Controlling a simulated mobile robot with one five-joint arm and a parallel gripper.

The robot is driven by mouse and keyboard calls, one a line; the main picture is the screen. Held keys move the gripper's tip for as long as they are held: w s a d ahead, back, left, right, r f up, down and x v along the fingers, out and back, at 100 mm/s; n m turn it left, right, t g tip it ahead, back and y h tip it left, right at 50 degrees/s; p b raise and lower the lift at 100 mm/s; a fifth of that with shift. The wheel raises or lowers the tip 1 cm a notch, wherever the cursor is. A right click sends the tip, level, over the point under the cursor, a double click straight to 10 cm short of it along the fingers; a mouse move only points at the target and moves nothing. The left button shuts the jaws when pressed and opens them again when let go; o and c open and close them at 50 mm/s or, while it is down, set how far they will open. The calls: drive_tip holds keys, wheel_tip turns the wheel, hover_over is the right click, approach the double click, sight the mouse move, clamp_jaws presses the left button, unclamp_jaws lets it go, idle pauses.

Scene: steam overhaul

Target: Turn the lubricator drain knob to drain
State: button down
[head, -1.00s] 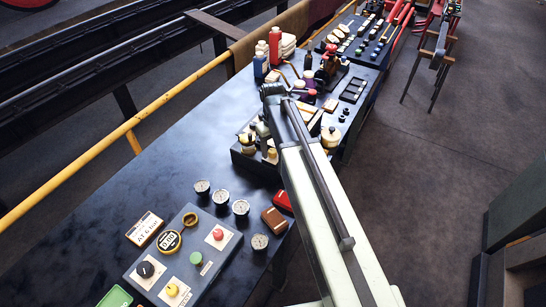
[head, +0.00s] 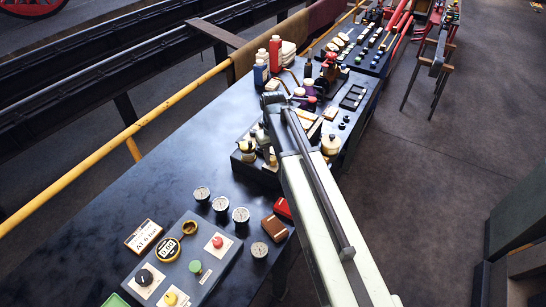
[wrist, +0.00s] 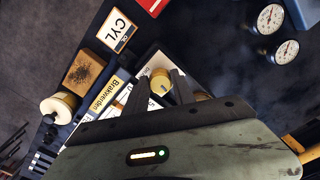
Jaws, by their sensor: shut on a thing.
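My gripper (wrist: 160,76) shows in the wrist view with its two dark fingers on either side of a yellow round knob-like piece (wrist: 160,85), and it is shut on it. A pale block with dark parts lies around the piece. I cannot read which way the knob points, and its lower part is hidden by the gripper body. In the head view the fingers are hard to make out beside my arm, near the dark tray of brass and cream fittings (head: 246,150).
A "CYL" card (wrist: 116,27), a brown brush-like block (wrist: 84,72) and a cream-topped jar (wrist: 58,107) are close by. Two gauges (wrist: 271,18) lie to the right. A grey control panel (head: 213,256) is nearer on the bench. Bare bench (head: 165,165) lies left of the tray.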

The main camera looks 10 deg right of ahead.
drive_tip(key=m, duration=1.2)
drive_tip(key=shift+w+a, duration=0.1)
drive_tip(key=shift+m, duration=2.1)
drive_tip(key=c, duration=1.1)
unclamp_jaws()
drive_tip(key=shift+o, duration=0.2)
